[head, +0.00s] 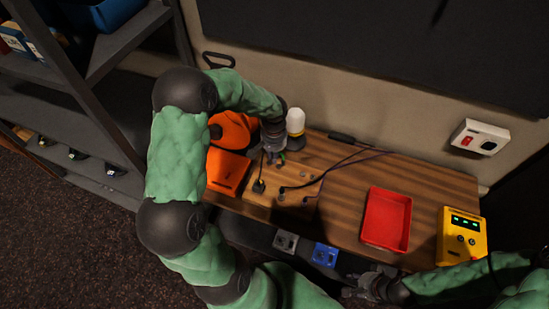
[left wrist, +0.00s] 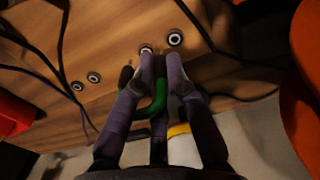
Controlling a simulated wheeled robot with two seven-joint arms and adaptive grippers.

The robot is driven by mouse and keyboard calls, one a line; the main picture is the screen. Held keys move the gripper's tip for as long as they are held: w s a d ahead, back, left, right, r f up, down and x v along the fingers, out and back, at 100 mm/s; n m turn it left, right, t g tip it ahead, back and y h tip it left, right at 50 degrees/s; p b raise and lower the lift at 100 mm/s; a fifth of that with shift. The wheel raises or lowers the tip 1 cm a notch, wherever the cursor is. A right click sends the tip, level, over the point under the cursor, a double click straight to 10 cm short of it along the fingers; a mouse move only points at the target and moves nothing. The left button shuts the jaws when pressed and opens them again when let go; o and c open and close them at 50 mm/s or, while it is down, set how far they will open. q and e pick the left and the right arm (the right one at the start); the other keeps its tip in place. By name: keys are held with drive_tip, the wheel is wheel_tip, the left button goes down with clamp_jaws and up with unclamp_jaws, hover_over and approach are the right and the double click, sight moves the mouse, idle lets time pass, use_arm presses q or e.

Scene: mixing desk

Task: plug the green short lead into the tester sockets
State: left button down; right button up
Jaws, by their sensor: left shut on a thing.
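My left gripper (head: 272,155) is low over the wooden desk, its fingers pointing at the wood. In the left wrist view my left gripper (left wrist: 160,62) is shut on the green short lead (left wrist: 158,97), a bent green piece partly hidden by the fingers. A ringed socket (left wrist: 146,49) lies just beyond one fingertip, and a second socket (left wrist: 175,39) sits beside it. Whether the lead touches a socket is hidden. Another pair of sockets (left wrist: 78,86) is to the left. My right gripper (head: 360,288) is below the desk's front edge; its fingers are too small to read.
A red tray (head: 386,219) and a yellow box (head: 462,236) with green lights stand at the right. Dark cables (head: 325,178) cross the middle. An orange box (head: 228,172) and a white-topped bottle (head: 295,122) are near my left gripper. The desk between cables and tray is bare.

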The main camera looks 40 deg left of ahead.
use_arm(q)
drive_tip(key=shift+r+p, duration=0.95)
drive_tip(key=shift+r, duration=0.65)
